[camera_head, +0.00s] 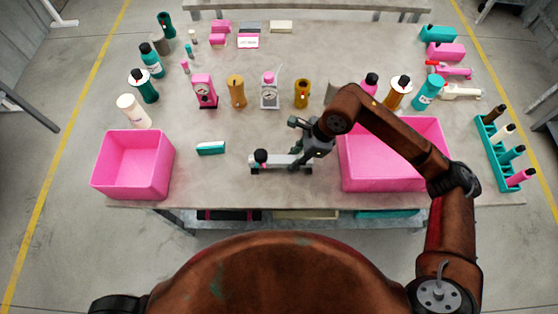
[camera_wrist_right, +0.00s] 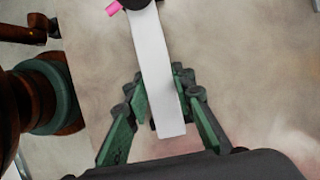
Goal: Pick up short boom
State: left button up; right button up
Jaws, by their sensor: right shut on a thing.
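The short boom (camera_head: 284,159) is a pale grey-white bar with a dark round knob at its left end, at the front middle of the table in the head view. My right gripper (camera_head: 305,153) is at the bar's right end. In the right wrist view the white bar (camera_wrist_right: 155,65) runs between the two green-padded fingers of the gripper (camera_wrist_right: 160,90), which is shut on it. Its near end lies between the fingers; a dark part and a pink tip show at its far end. I cannot tell whether it touches the table. My left gripper is not in view.
Pink bins stand at left (camera_head: 133,187) and right (camera_head: 400,180); my right arm crosses the right one. A small teal block (camera_head: 210,148) lies left of the bar. Bottles and gauges stand behind. A teal rack (camera_head: 487,142) is at the right edge.

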aim_at(289, 159)
grip_shut()
notch_tip(289, 159, up, 10)
jog(key=shift+r, duration=0.1)
dwell(0.5)
jog(key=shift+f+b, duration=0.95)
jog(key=shift+f, duration=0.75)
jog(key=shift+f+b, duration=0.4)
jog(key=shift+f, duration=0.35)
jog(key=shift+f+b, duration=0.35)
jog(key=shift+f, duration=0.25)
